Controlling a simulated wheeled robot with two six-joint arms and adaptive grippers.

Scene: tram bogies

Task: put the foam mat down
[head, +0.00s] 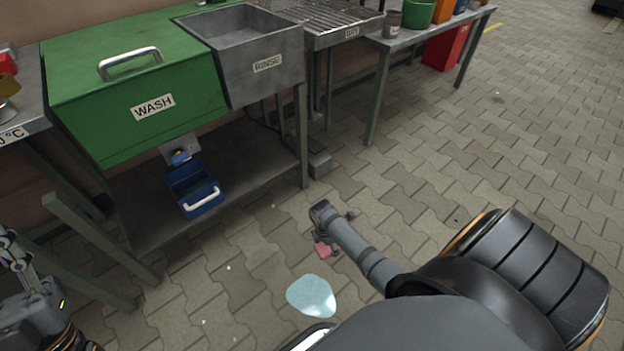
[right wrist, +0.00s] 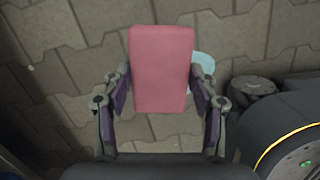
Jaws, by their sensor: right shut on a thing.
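The foam mat is a pink block (right wrist: 160,68) that fills the middle of the right wrist view. My right gripper (right wrist: 163,100) is shut on it, one finger along each side. In the head view only a small pink part of the mat (head: 323,249) shows below my right gripper (head: 328,240), low over the paving. I cannot tell whether the mat touches the floor. My left gripper (head: 14,255) is at the left edge, partly cut off, away from the mat; its opening is unclear.
A pale blue, shiny puddle-like patch (head: 312,296) lies on the paving near the mat, also in the wrist view (right wrist: 203,66). A green wash station (head: 75,95), grey rinse sink (head: 240,40) and blue bucket (head: 190,185) stand behind. Open paving lies to the right.

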